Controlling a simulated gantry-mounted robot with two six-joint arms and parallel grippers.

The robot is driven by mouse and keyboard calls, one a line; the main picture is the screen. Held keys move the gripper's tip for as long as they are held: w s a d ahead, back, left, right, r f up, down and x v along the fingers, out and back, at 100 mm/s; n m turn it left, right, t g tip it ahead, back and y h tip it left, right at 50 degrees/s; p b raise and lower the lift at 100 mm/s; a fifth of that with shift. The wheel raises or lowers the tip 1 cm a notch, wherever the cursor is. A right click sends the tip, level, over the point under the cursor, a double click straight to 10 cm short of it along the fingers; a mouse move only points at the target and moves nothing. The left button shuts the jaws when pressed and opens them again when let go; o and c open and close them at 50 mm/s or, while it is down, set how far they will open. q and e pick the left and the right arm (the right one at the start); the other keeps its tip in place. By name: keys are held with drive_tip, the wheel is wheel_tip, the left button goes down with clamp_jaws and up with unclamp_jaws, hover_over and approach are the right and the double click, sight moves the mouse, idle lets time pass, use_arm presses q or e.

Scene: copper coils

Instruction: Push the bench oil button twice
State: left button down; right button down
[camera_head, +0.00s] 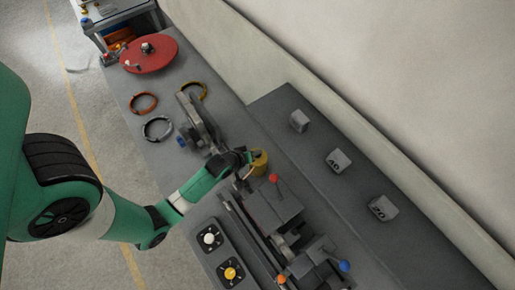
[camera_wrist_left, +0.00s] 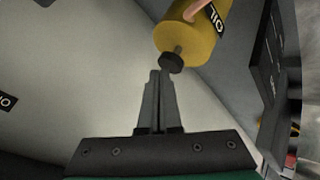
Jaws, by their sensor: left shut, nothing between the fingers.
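The yellow oil can (camera_head: 260,161) stands on the grey bench beside the machine. In the left wrist view the same oil can (camera_wrist_left: 192,34) carries an OIL label and a dark round button (camera_wrist_left: 172,62) on a short stem. My left gripper (camera_head: 247,157) is right beside the can in the head view. In the wrist view my left gripper's fingers (camera_wrist_left: 159,74) are together and empty, with their tips just short of the button in the picture. I cannot tell whether they touch it. The button does not show clearly in the head view. My right gripper is not in view.
A machine with a red knob (camera_head: 273,178) and a blue knob (camera_head: 344,266) stands close to the can. Two dark panels hold a white knob (camera_head: 209,238) and a yellow knob (camera_head: 230,273). Rings and a red disc (camera_head: 149,54) lie farther back. Grey blocks (camera_head: 337,161) sit on the right shelf.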

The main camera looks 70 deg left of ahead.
use_arm(q)
drive_tip(key=shift+f+b, duration=0.6)
drive_tip(key=shift+f, duration=0.2)
idle(0.4)
drive_tip(key=shift+r, duration=0.1)
drive_tip(key=shift+r+p, duration=1.25)
drive_tip(key=shift+p, duration=0.15)
drive_tip(key=shift+r, duration=0.1)
wheel_tip(320, 180, up, 5)
drive_tip(key=p, duration=0.5)
idle(1.9)
